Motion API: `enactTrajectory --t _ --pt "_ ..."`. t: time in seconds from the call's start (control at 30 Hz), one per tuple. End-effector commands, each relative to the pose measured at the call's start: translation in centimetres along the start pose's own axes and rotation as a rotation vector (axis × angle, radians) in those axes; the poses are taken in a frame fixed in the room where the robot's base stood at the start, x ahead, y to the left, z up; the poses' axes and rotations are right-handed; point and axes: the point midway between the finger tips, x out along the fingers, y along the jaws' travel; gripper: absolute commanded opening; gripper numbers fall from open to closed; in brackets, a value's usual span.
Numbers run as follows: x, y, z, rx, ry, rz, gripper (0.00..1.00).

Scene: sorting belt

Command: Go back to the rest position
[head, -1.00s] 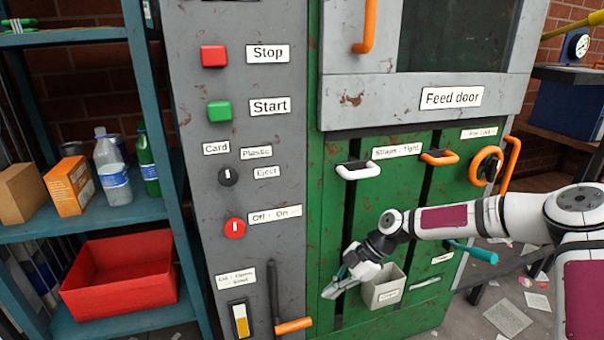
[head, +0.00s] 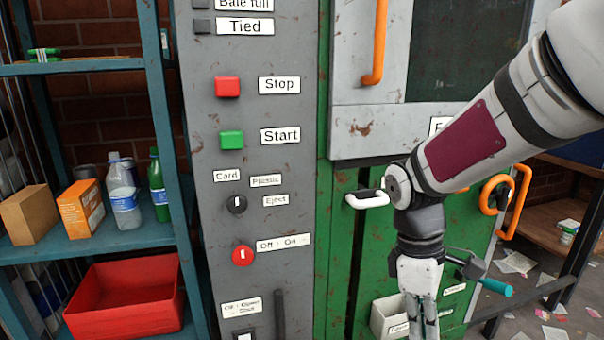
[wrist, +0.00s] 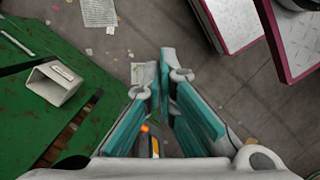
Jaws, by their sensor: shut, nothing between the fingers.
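My gripper (head: 423,328) hangs pointing down in front of the green machine front (head: 340,210), at the bottom of the head view. Its tips run close to the picture's lower edge. In the wrist view my gripper (wrist: 164,75) shows two fingers with teal pads, drawn together with nothing held. A small grey bin (head: 388,318) on the machine front is just left of my gripper in the head view. It also shows at the left in the wrist view (wrist: 53,84).
The grey control panel (head: 215,180) has a red Stop button (head: 228,87) and a green Start button (head: 231,140). A white strap handle (head: 366,199) is beside my arm. A teal shelf holds bottles, boxes and a red crate (head: 130,300). Paper scraps lie on the floor.

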Motion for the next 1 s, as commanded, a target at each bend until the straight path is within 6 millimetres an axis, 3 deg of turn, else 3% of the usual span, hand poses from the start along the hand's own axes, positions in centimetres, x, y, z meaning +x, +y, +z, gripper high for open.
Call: enactTrajectory --t 0.2,0.4,0.63,1.0 --pt "-3.5 -5.0 4.7 0.303 0.005 0.069 0.0" --pt "-5.0 -10.0 8.4 0.575 0.073 0.089 0.0" --pt "-4.9 -14.8 11.1 0.811 0.178 0.057 0.0" --pt "-4.2 -19.2 13.0 1.007 0.3 -0.026 0.0"
